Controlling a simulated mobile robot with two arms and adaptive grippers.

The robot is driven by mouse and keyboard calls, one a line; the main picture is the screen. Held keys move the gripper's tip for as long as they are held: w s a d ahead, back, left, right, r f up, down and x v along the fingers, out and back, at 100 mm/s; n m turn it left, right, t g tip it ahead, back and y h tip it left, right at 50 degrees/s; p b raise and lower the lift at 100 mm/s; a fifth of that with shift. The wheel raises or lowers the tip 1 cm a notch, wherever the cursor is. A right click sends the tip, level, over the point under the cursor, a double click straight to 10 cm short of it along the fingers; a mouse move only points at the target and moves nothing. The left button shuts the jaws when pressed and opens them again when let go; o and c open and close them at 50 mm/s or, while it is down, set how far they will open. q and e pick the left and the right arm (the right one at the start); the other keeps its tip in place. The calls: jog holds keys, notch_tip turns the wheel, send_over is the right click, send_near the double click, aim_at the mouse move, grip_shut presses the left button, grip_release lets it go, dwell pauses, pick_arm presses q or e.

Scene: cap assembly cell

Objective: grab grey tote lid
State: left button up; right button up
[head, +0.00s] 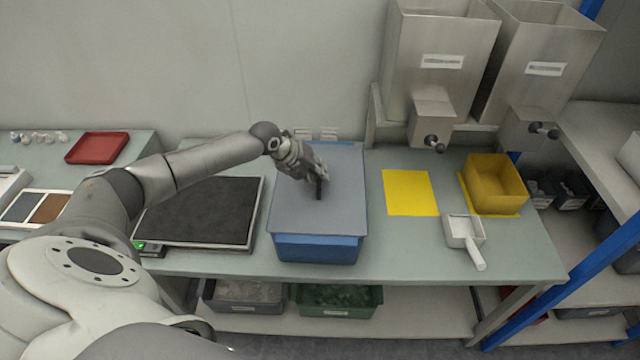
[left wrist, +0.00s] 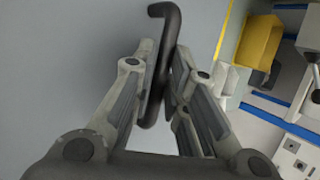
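The grey tote lid (head: 343,212) lies flat on top of a blue tote (head: 318,249) in the middle of the bench. A dark bar handle (head: 319,190) stands on the lid. My left gripper (head: 314,180) is over the lid, at the handle. In the left wrist view the lid (left wrist: 50,60) fills the left side. The handle (left wrist: 164,45) runs between the two fingers (left wrist: 162,65), which close against it from both sides. The fingers hide part of the handle. My right gripper is in neither view.
A dark-topped scale (head: 203,210) stands left of the tote. A yellow mat (head: 410,192), a white scoop (head: 463,232) and a yellow bin (head: 495,183) are to the right. Steel hoppers (head: 437,50) hang above the back right. A red tray (head: 97,148) is far left.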

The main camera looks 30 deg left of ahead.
pick_arm(q)
grip_shut()
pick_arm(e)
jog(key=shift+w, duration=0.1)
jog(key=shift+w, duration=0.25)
